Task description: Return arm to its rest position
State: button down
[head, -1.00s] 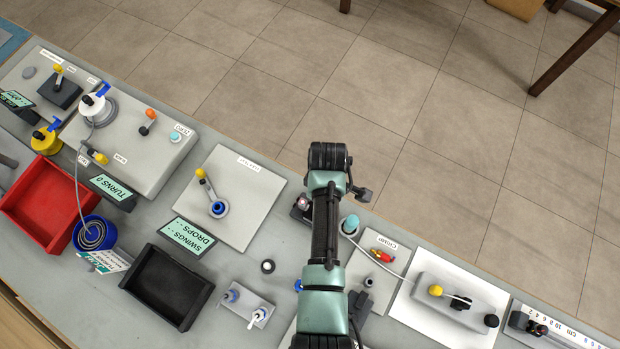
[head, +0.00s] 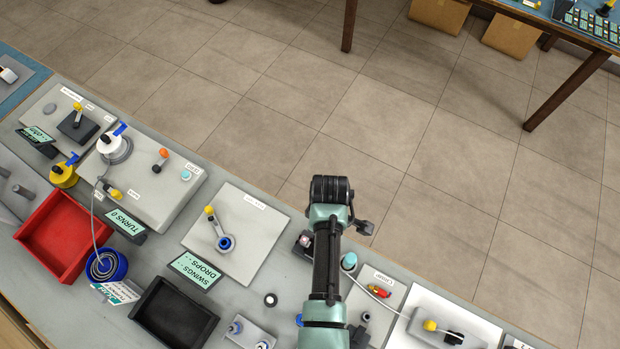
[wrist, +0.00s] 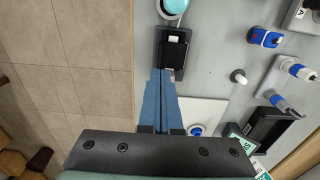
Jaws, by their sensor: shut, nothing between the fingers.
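My arm (head: 328,270) reaches up the head view over the bench, with its black wrist end (head: 331,190) past the bench edge. In the wrist view my gripper (wrist: 168,73) shows as two blue fingers pressed together, with nothing between them. The fingertips appear in front of a small black fixture (wrist: 173,48) near the bench edge; I cannot tell the height between them. The fingers are not visible in the head view.
The bench holds a red tray (head: 66,235), a black tray (head: 174,313), a blue cable spool (head: 106,265), a swing-drop plate (head: 236,238) and a white-based fixture (head: 436,327). Open tiled floor (head: 400,130) lies beyond. Another table (head: 565,85) stands at the upper right.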

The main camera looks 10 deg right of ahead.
jog(key=w+r+m+t+h+b, duration=0.1)
jog(key=w+r+m+t+b, duration=0.25)
jog(key=w+r+t, duration=1.1)
jog(key=w+a+r+m+g, duration=0.1)
jog(key=w+r, duration=0.2)
jog(key=r, duration=0.6)
jog(key=w+r+m, duration=0.1)
jog(key=w+r, duration=0.3)
jog(key=r, duration=0.6)
jog(key=s+a+r+m+t+b, duration=0.1)
jog(key=s+r+t, duration=0.15)
jog(key=r, duration=0.65)
jog(key=s+a+r+m+t+b, duration=0.1)
jog(key=r+t, duration=0.3)
jog(key=r, duration=0.5)
jog(key=s+a+r+m+t+y+b, duration=0.1)
jog(key=s+r+t, duration=0.6)
jog(key=s+r, duration=0.9)
notch_tip(320, 180, up, 3)
jog(key=shift+s+a+f+m+b, duration=0.1)
jog(key=shift+s+a+m+b, duration=0.15)
jog(key=shift+a+m+b, duration=0.55)
jog(key=shift+a+m, duration=0.15)
jog(key=shift+m, duration=0.2)
